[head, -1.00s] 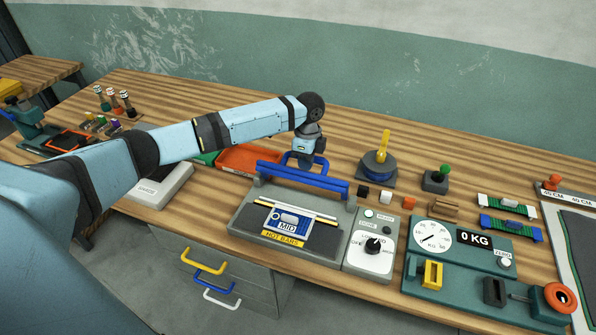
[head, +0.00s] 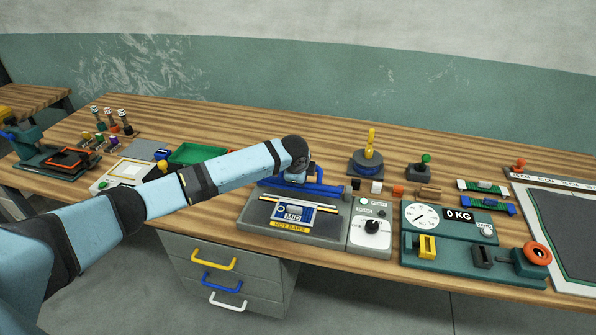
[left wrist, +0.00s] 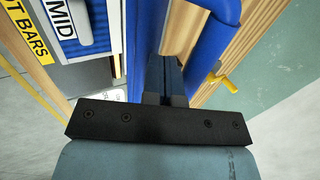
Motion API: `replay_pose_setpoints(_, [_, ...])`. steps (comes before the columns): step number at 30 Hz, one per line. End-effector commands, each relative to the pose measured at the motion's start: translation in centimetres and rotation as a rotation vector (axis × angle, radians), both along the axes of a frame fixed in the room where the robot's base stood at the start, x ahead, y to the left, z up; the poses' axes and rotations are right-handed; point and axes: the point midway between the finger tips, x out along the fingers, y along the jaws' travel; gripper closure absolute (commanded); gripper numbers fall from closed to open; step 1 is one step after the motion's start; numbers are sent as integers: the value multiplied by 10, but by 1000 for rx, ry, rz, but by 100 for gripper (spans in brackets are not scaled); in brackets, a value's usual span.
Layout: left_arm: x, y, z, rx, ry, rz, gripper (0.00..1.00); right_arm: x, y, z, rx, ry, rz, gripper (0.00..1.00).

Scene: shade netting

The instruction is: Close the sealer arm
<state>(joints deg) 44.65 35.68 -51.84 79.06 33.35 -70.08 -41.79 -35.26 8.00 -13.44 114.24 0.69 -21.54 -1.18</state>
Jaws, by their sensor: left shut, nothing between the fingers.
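The sealer (head: 250,218) is a grey unit on the bench with dark hot bars and a MID label on its bed. Its blue sealer arm (head: 328,190) stands raised at the back of the bed, partly hidden by my left arm. My left gripper (head: 297,178) is at the blue arm, fingers shut and empty. In the left wrist view, the shut fingers (left wrist: 165,75) point down between two blue bars of the sealer arm (left wrist: 212,42), close to them. I cannot tell whether they touch. My right gripper is not in view.
A control box with a black knob (head: 372,227) adjoins the sealer on the right, then a scale (head: 424,216). A spool with a yellow post (head: 367,160) stands behind. A green tray (head: 193,153) lies left. Drawers (head: 218,255) are below the bench.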

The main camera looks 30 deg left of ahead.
Motion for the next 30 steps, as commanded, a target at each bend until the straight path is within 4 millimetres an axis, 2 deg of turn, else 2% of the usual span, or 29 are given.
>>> replay_pose_setpoints(12, [-27,-7,-34,84,-357,-2,100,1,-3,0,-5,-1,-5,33])
replay_pose_setpoints(30, [-36,-8,-56,86,-357,1,100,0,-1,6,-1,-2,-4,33])
